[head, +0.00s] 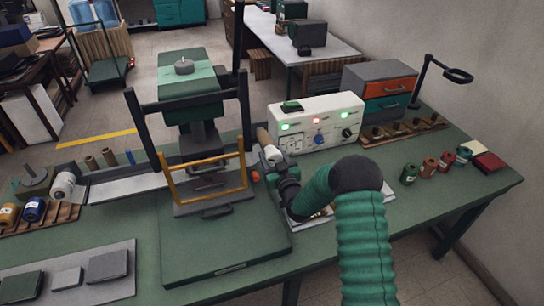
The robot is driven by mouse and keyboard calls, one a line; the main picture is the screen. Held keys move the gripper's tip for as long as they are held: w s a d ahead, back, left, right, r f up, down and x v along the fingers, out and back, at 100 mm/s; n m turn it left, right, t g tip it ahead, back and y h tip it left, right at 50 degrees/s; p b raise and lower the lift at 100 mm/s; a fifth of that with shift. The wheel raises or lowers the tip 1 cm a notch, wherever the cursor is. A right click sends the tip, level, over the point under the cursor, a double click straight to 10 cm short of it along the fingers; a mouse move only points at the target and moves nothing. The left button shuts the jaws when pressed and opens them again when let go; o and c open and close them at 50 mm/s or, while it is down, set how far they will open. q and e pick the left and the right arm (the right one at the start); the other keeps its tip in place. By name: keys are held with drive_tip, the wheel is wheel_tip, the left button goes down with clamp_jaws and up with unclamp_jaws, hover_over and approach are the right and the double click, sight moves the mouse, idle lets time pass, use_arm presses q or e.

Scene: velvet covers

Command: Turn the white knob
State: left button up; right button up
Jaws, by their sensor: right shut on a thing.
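A white control box (317,121) stands on the green bench, with lit green and red lights on its front. A pale knob (293,143) is at the left of its front, a blue knob (318,138) in the middle and a black knob (347,132) at the right. My right gripper (270,152) is just left of the pale knob, at the box's left end. The fingertips are small and partly hidden. My left gripper is not in view.
A dark press frame with a yellow bar (206,171) stands left of my right gripper. A grey-and-orange drawer unit (380,90) and a black lamp (425,80) are behind, to the right. Several coloured spools (428,167) line the right side. The bench's front right is clear.

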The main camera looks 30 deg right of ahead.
drive_tip(key=shift+f+n+b, duration=0.25)
drive_tip(key=shift+n+b, duration=1.05)
drive_tip(key=shift+b, duration=0.05)
drive_tip(key=n+b, duration=0.3)
drive_tip(key=shift+d+n, duration=0.1)
drive_tip(key=shift+n, duration=0.3)
drive_tip(key=n+b, duration=0.3)
drive_tip(key=shift+s, duration=0.1)
drive_tip(key=shift+d+r+n+b, duration=0.1)
drive_tip(key=shift+r+n+b, duration=0.1)
drive_tip(key=shift+n+b, duration=0.85)
drive_tip(key=o, duration=1.4)
drive_tip(key=shift+c, duration=0.2)
drive_tip(key=shift+r, duration=0.1)
